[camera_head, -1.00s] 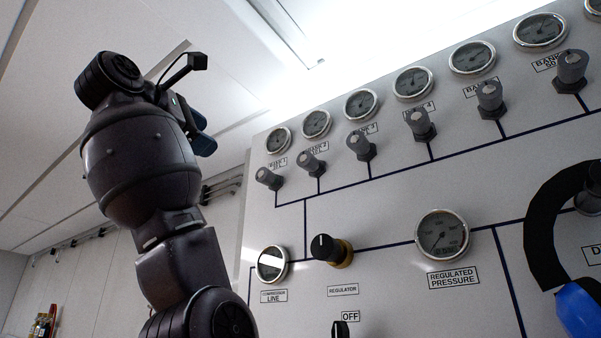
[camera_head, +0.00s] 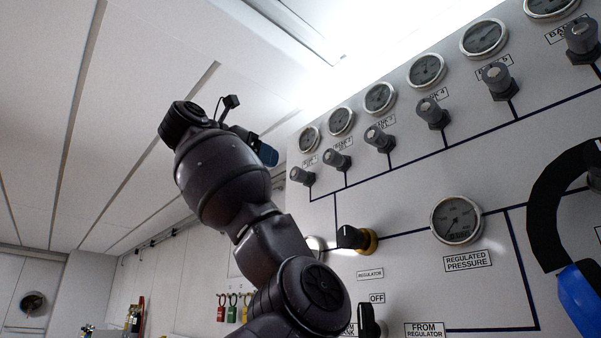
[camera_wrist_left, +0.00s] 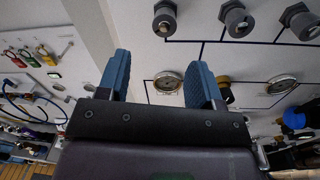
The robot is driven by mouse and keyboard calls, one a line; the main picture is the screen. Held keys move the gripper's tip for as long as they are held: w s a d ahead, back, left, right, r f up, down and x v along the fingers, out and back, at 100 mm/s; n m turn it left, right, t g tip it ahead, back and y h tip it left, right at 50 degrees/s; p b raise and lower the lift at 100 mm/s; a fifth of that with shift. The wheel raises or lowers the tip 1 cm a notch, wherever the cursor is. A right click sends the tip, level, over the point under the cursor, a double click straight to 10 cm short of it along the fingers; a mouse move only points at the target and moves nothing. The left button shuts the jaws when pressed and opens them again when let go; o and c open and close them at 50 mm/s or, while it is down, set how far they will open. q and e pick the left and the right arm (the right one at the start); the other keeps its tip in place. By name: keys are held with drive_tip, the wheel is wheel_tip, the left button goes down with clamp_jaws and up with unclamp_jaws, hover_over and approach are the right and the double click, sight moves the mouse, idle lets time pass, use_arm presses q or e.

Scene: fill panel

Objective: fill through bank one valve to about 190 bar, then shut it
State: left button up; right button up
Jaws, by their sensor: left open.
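The bank one valve (camera_head: 302,176) is the leftmost grey knob in the upper row of the panel. Its round gauge (camera_head: 309,138) sits just above; its reading is too small to tell. In the left wrist view a grey knob (camera_wrist_left: 165,18), seemingly the same valve, is at the top, beyond the fingers. My left gripper (camera_head: 262,150) is left of the valve in the head view, partly hidden behind its own wrist. In the left wrist view the gripper (camera_wrist_left: 160,80) has its blue fingers apart with nothing between them. My right gripper is not in view.
More bank valves (camera_head: 379,139) and gauges run rightward. Below are the black regulator knob (camera_head: 352,237) and the regulated pressure gauge (camera_head: 457,220). A black curved piece with a blue end (camera_head: 582,305) is at right. Coloured padlocks (camera_head: 232,309) hang at left.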

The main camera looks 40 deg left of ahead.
sight(294, 172)
use_arm(q)
drive_tip(key=w+p, duration=0.1)
drive_tip(key=w, duration=0.2)
drive_tip(key=w+p, duration=0.1)
drive_tip(key=w, duration=0.2)
drive_tip(key=w+d+p, duration=0.1)
drive_tip(key=w+p, duration=0.1)
drive_tip(key=w, duration=0.1)
drive_tip(key=shift+w+r, duration=0.1)
drive_tip(key=shift+w, duration=0.7)
